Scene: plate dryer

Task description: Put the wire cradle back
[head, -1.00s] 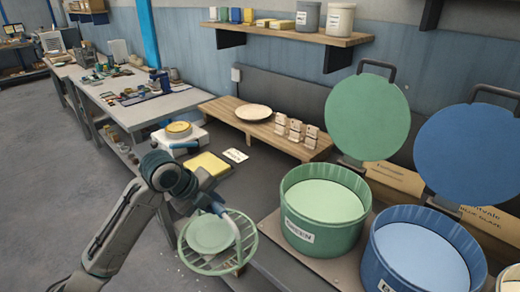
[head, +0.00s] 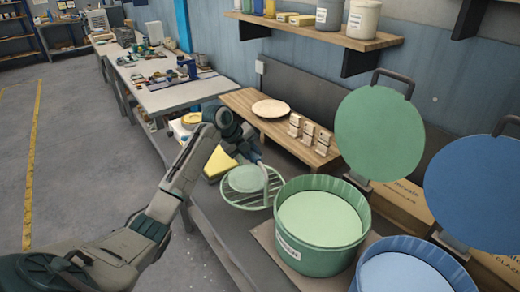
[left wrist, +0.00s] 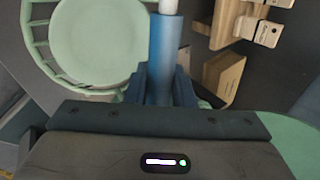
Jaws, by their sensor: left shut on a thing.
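The wire cradle (head: 232,196) is a round green wire basket with a pale green plate (head: 248,178) lying in it. My left gripper (head: 253,157) is shut on the cradle's upright handle, which shows blue and white in the left wrist view (left wrist: 165,45). The cradle's rim (left wrist: 33,45) and the plate (left wrist: 100,42) fill the upper left there. The cradle hangs over the bench, left of the green tub (head: 285,245); whether it touches the bench is unclear. My right gripper is out of view.
The green tub's round lid (head: 380,130) stands upright behind it. A blue tub (head: 360,278) and blue lid (head: 480,185) are at the right. A low wooden rack (head: 235,103) with a cream plate (head: 270,109) and small blocks stands behind. A yellow pad (head: 219,165) lies left of the cradle.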

